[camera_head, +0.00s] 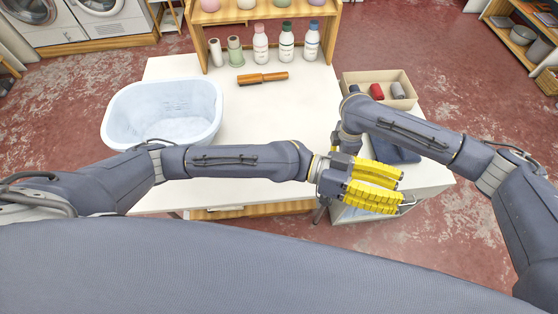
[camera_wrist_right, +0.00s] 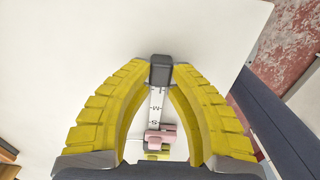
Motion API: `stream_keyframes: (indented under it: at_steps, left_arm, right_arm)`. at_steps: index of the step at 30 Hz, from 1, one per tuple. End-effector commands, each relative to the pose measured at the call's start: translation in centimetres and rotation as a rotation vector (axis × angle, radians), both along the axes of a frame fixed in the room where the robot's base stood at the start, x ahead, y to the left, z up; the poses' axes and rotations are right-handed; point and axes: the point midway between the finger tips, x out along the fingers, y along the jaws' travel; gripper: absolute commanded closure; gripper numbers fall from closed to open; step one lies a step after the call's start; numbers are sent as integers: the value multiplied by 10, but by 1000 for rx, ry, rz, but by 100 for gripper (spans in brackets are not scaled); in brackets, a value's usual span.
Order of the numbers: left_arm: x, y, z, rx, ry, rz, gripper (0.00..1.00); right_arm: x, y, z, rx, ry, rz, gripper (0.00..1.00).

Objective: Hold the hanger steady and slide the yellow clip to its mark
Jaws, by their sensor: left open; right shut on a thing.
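In the right wrist view, my right gripper (camera_wrist_right: 160,75) is shut on the dark grey end block of the hanger (camera_wrist_right: 159,70). A white bar with letter marks, M and S among them, runs down from this block between the fingers. A pink clip (camera_wrist_right: 160,138) sits on the bar below the S. A small yellow piece (camera_wrist_right: 156,153) shows just below it, probably the yellow clip, partly hidden. In the head view my left gripper (camera_head: 386,188) is open and empty, over the right front of the table. The right gripper and hanger are hidden there behind it.
The white table (camera_head: 290,115) holds a pale blue basin (camera_head: 116,122), a brown-handled tool (camera_head: 262,78), and a beige tray (camera_head: 408,88) with rolled items. Bottles stand along the back by a wooden shelf. A dark folded cloth (camera_head: 397,154) lies near my right arm. The table's middle is clear.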

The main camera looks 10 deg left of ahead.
Motion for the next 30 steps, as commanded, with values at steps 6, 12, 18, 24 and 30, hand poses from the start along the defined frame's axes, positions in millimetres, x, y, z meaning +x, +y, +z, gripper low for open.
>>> stream_keyframes:
  at_steps: [6,12,18,24,30]
  left_arm:
    - [-12,18,-38,211,-291,-188,60]
    - [-8,52,-75,403,-545,-366,60]
    - [12,99,-105,597,-786,-552,60]
    - [48,155,-122,789,-1006,-745,60]
    - [87,208,-122,957,-1179,-923,60]
  right_arm:
    - [-1,0,-2,-1,4,0,100]
    - [-1,0,-2,-1,4,0,100]
    - [-1,0,-2,-1,4,0,100]
    - [-1,0,-2,-1,4,0,100]
    - [-1,0,-2,-1,4,0,100]
